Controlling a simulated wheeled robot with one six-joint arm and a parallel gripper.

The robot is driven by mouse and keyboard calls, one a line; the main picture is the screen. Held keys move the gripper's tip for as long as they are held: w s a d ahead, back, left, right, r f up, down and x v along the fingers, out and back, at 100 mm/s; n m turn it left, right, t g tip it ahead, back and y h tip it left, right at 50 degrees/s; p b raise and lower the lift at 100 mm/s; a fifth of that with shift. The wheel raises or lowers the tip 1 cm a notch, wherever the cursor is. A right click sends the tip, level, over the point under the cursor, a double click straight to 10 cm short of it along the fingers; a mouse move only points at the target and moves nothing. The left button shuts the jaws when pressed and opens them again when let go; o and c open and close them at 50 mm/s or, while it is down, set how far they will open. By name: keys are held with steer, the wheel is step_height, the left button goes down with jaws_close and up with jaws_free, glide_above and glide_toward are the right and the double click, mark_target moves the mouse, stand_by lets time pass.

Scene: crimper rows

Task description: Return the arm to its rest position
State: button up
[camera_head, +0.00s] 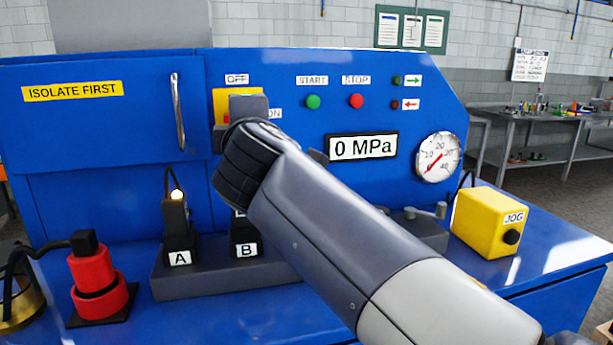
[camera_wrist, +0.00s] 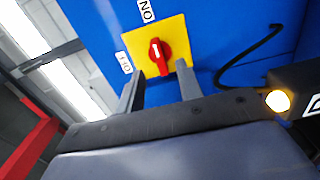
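My gripper (camera_wrist: 160,68) shows in the wrist view with its two fingers apart, one on each side of the red knob (camera_wrist: 156,50) of the yellow switch plate (camera_wrist: 138,42). I cannot tell whether either finger touches the knob. The knob's white mark is at its upper end, towards the ON label. In the head view my arm reaches forward from the lower right to the yellow plate (camera_head: 221,97) on the blue panel. My wrist hides most of the plate, the knob and the fingertips there.
The blue machine (camera_head: 110,135) carries a handled door, green and red buttons, a 0 MPa display (camera_head: 362,146) and a gauge (camera_head: 438,157). Blocks A (camera_head: 180,235) and B (camera_head: 246,240), a red cylinder (camera_head: 98,285) and a yellow JOG box (camera_head: 487,222) stand on its ledge.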

steer(key=w+a+n+p, duration=0.1)
steer(key=w+n+p, duration=0.4)
steer(key=n+p, duration=0.2)
steer(key=shift+w+a+r+n, duration=0.3)
steer(key=shift+w, duration=0.1)
stand_by(0.4)
